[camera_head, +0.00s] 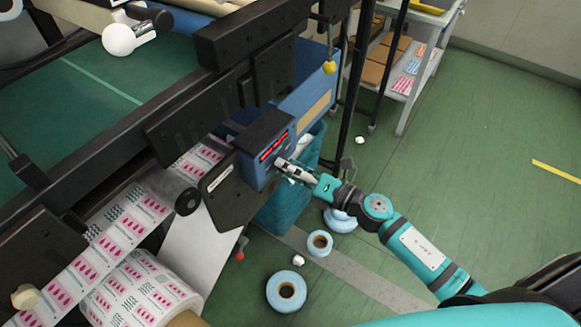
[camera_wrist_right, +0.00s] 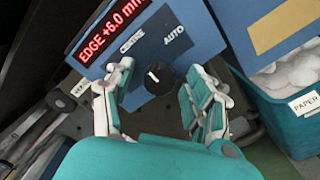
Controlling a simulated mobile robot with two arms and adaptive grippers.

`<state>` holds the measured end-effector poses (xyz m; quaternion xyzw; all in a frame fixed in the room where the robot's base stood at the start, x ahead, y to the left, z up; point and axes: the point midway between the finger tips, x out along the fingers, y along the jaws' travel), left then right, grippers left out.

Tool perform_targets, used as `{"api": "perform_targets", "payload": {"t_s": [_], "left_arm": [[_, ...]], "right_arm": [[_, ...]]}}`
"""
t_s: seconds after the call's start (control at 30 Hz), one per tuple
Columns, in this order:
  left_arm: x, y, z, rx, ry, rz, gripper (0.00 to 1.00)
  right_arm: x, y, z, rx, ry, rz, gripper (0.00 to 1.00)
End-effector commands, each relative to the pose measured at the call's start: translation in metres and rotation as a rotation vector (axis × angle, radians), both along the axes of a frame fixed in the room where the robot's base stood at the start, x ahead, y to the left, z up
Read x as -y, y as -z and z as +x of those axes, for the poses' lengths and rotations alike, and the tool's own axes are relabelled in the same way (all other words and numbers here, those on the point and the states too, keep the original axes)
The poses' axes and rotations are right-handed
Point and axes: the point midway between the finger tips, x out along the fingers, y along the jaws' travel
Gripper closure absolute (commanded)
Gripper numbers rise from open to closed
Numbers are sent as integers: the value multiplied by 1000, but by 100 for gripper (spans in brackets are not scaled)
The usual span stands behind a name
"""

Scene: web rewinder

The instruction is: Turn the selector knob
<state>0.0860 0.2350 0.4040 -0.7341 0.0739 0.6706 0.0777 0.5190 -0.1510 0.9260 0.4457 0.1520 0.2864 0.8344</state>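The selector knob (camera_wrist_right: 160,79) is black and round with a short white mark on its upper-left face. It sits on a blue control box, which shows in the head view (camera_head: 256,172), below the printed words CENTRE (camera_wrist_right: 132,44) and AUTO (camera_wrist_right: 175,39). I cannot tell exactly which word the mark points to. My right gripper (camera_wrist_right: 157,75) is open, with one finger on each side of the knob and gaps visible between. In the head view, my right gripper (camera_head: 288,170) is at the box's front and hides the knob. My left gripper is not in view.
A red display (camera_wrist_right: 110,30) reads "EDGE +6.0 mm". A teal bin (camera_head: 287,207) labelled PAPER in the wrist view stands below the box. A printed web (camera_head: 135,220) runs at left. Blue-white rolls (camera_head: 287,291) lie on the floor. The green floor at right is mostly clear.

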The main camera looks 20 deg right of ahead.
Motion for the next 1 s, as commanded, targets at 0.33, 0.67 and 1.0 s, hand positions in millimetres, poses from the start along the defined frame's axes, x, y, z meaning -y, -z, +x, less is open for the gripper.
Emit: {"api": "perform_targets", "payload": {"t_s": [0.33,0.67,1.0], "left_arm": [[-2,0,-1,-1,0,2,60],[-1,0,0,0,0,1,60],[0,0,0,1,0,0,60]], "right_arm": [[5,2,-9,-5,-2,-1,45],[46,3,-61,-7,0,0,45],[72,1,-93,-3,-1,0,45]]}}
